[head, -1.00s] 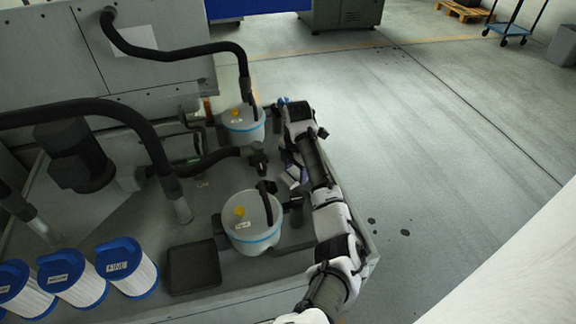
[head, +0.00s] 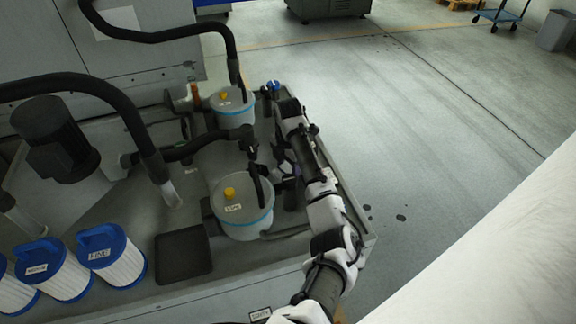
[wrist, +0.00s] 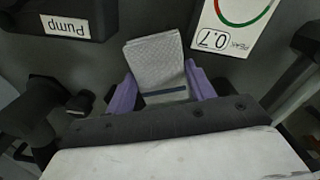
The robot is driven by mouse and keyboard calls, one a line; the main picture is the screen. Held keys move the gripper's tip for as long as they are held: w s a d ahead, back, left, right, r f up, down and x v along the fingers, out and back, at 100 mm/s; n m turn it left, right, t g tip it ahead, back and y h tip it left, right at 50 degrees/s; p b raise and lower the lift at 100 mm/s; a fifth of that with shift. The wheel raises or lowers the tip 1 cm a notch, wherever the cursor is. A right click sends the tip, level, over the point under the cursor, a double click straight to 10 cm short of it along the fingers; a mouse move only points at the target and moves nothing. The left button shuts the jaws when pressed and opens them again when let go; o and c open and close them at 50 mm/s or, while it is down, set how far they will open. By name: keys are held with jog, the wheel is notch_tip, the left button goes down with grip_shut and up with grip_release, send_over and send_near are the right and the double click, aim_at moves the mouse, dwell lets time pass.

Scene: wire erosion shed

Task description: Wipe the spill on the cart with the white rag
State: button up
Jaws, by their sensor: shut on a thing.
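My gripper (wrist: 160,86) has purple fingers and is shut on the white rag (wrist: 154,58), a folded, textured pale cloth with a dark blue stripe near the jaws. The rag sticks out ahead of the fingers over a dark surface. In the head view my arm reaches down at the right side of the grey machine tray, and its own links mostly hide the fingers and rag. A cart with a blue deck (head: 498,15) stands far off at the top right, its upper part cut off. I cannot make out a spill on it.
The grey tray (head: 100,283) holds two lidded pots (head: 243,208) (head: 233,106), black hoses, a motor (head: 60,140) and blue-capped filters (head: 110,255). The wrist view shows a "Pump" label (wrist: 67,26) and a gauge card (wrist: 232,22) close by. Open floor lies right; a grey bin (head: 558,32) stands behind.

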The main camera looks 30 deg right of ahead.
jog(key=shift+f+b, duration=0.45)
jog(key=shift+f, duration=0.55)
dwell(0.5)
jog(key=shift+d, duration=0.1)
